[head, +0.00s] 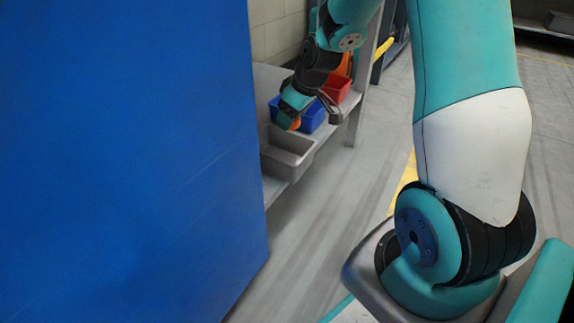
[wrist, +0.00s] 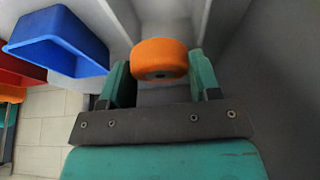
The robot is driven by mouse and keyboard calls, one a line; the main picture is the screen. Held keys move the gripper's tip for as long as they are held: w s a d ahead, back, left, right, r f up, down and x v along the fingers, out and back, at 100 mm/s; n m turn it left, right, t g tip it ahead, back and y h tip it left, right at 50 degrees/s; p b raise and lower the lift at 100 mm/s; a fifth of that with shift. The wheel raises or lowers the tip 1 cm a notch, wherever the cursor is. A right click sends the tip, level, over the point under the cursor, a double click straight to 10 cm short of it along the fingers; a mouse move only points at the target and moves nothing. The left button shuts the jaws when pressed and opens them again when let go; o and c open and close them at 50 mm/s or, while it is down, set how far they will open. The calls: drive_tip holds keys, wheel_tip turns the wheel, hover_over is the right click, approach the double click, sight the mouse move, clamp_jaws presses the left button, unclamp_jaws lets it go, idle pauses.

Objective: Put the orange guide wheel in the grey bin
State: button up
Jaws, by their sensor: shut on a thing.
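The orange guide wheel (wrist: 160,58) is between the two green fingers of my gripper (wrist: 158,80) in the wrist view, and the gripper is shut on it. In the head view my gripper (head: 291,112) points down, with a bit of the orange wheel (head: 295,123) showing at its tip. The grey bin (head: 290,160) stands at the near end of the shelf. The wheel is at or above the bin's far end. I cannot tell its exact height over the bin. Grey walls and a grey surface show around the wheel in the wrist view.
A blue bin (head: 313,118) is just behind the grey bin, and it also shows in the wrist view (wrist: 60,35). A red bin (head: 338,88) is farther back. A large blue panel (head: 120,160) blocks the left of the head view. The floor right of the shelf is clear.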

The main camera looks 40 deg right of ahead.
drive_tip(key=f+b, duration=0.2)
drive_tip(key=f, duration=0.2)
drive_tip(key=f+b, duration=0.2)
drive_tip(key=f, duration=0.2)
drive_tip(key=shift+a+f, duration=0.2)
drive_tip(key=shift+f, duration=0.2)
wheel_tip(320, 180, down, 5)
drive_tip(key=b, duration=0.3)
drive_tip(key=shift+d, duration=0.1)
drive_tip(key=shift+r, duration=0.15)
drive_tip(key=o, duration=0.7)
drive_tip(key=shift+c, duration=0.2)
drive_tip(key=shift+p+v, duration=3.55)
drive_tip(key=shift+v, duration=2.5)
